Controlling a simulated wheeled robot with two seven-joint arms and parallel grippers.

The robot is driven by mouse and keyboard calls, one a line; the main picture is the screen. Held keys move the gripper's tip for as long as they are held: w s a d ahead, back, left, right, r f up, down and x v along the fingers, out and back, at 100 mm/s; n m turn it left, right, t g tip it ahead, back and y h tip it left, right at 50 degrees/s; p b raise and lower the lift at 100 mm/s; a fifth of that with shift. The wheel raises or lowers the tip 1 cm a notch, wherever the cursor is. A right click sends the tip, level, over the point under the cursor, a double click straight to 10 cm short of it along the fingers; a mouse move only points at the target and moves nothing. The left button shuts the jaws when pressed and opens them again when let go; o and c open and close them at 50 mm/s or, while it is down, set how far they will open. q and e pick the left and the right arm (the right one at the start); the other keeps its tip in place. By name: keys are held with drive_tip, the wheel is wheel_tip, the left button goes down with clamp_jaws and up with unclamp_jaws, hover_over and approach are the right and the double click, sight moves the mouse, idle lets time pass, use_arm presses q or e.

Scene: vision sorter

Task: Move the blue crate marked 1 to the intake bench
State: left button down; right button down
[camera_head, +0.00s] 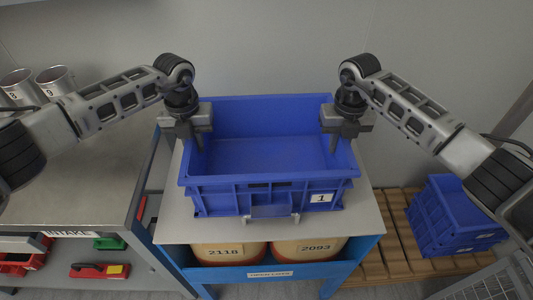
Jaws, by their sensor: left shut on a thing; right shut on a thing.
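The blue crate marked 1 (266,198) stands upright on the grey top of a blue-framed stand (185,226) in the middle of the head view. It looks empty. My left gripper (197,140) is shut on the crate's left wall. My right gripper (336,140) is shut on its right wall. The fingertips are partly hidden by the crate and the gripper bodies. The intake bench (90,190), with an INTAKE label on its front, is to the left of the stand.
Metal cups (55,80) stand at the bench's back left. Drums marked 2118 (228,252) and 2093 (312,250) sit under the stand's top. More blue crates (450,220) are stacked on a wooden pallet (405,255) at the right. The bench's near top is clear.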

use_arm(q)
drive_tip(key=shift+r, duration=0.15)
use_arm(e)
drive_tip(key=shift+r, duration=0.15)
